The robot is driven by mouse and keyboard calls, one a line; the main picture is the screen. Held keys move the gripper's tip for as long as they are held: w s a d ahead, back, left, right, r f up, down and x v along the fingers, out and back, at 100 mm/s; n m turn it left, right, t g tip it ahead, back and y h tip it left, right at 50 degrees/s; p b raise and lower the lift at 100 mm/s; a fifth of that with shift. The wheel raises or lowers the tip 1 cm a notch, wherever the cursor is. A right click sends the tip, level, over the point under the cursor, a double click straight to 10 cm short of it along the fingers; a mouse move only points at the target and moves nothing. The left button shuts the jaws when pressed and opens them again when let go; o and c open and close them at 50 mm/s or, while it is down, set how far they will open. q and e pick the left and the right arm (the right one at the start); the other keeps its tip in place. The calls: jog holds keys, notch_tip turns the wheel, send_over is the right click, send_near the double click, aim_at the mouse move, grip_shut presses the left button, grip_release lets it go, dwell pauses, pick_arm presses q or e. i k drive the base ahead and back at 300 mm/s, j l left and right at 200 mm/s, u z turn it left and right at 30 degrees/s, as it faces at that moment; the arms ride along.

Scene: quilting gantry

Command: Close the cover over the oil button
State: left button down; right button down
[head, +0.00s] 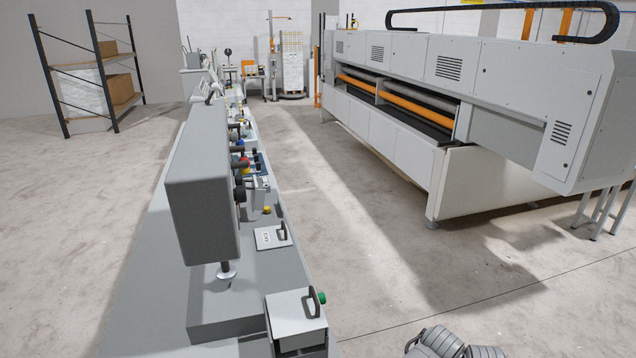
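A white flat plate (269,238) with a black handle and small dark lettering, too small to read, lies on the grey machine bed. It looks like a cover lying flat. A yellow button (267,209) stands just beyond it, uncovered. Nearer, a light grey box (297,318) has a black handle on its sloped top, and a green knob (321,297) sticks out at its right side. I cannot tell for sure which button is the oil button. Neither gripper is in view; only grey arm joints of mine show at the bottom edge.
A tall grey machine head (205,185) rises from the bed, left of the plate. A long white quilting machine (430,110) stands at the right. The floor between (370,220) is clear. A shelf rack (88,75) with boxes stands far left.

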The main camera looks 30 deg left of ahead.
aim_at(257, 197)
jog(key=i+l+z, duration=0.15)
jog(key=i+z, duration=0.15)
jog(key=i, duration=0.4)
jog(key=i+u, duration=0.4)
jog(key=i+l+u, duration=0.15)
jog(key=u, duration=0.25)
jog(key=i+l+u, duration=0.25)
jog(key=u, duration=0.15)
jog(key=i+l+u, duration=0.2)
jog(key=l+u, duration=0.2)
jog(key=i+l+u, duration=0.15)
jog(key=l+u, duration=0.25)
jog(key=j, duration=0.1)
